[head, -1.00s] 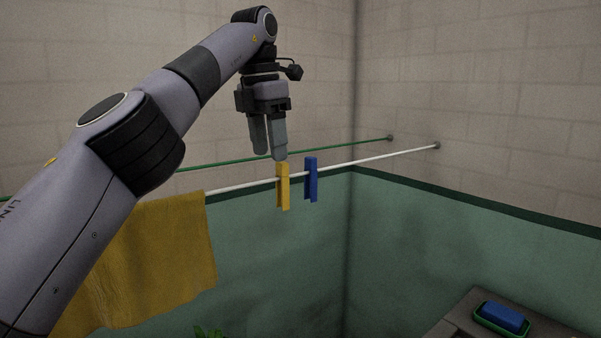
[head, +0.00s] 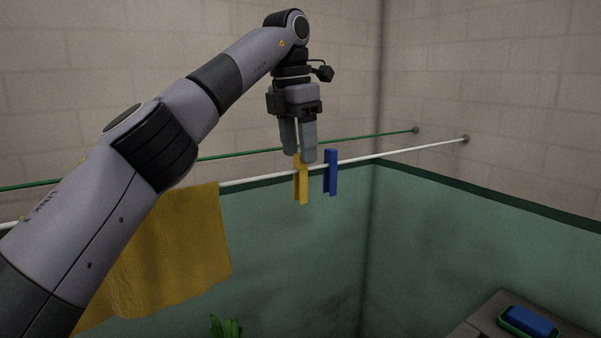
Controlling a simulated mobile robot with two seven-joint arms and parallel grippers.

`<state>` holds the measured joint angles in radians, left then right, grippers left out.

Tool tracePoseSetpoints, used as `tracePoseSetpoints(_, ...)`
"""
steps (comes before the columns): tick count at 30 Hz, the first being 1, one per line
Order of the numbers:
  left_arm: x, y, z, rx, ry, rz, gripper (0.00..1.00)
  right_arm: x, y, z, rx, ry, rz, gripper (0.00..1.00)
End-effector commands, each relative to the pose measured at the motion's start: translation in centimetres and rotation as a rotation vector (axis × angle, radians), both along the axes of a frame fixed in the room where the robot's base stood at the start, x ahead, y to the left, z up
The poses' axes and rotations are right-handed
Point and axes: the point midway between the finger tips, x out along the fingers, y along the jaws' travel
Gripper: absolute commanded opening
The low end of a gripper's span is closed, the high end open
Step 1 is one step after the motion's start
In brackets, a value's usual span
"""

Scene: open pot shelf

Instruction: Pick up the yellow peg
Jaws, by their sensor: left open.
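The yellow peg (head: 302,186) hangs upright on the white line (head: 393,154), in the middle of the head view. My left gripper (head: 299,157) is above it, pointing down, with its two fingers apart. The fingertips overlap the top of the peg in the picture, and the near finger hides part of it. I cannot tell whether the fingers touch the peg. My right gripper is not in view.
A blue peg (head: 331,173) hangs on the same line, close to the right. A yellow cloth (head: 180,250) hangs at the left. A green line (head: 370,138) runs behind. A blue block (head: 530,321) sits in a green dish at the lower right.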

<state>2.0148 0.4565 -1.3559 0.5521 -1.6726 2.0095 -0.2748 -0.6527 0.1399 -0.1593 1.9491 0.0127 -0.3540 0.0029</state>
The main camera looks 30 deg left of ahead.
Motion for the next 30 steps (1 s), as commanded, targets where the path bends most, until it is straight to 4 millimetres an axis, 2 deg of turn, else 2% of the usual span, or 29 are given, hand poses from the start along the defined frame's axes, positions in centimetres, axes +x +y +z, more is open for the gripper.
tracePoseSetpoints(15, -0.1, -0.6, -4.4, -0.001, 0.001, 0.001, 0.55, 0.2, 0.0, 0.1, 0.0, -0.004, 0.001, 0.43)
tracePoseSetpoints(25, 0.0, -0.6, -4.7, -0.001, -0.001, 0.003, 0.55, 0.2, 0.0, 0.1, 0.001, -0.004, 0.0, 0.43)
tracePoseSetpoints(26, 0.0, -0.6, -4.7, -0.001, -0.001, 0.002, 0.52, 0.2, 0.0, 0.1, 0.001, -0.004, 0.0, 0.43)
tracePoseSetpoints(30, 0.0, -0.6, -4.7, -0.001, -0.001, 0.002, 0.07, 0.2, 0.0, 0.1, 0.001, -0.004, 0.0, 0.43)
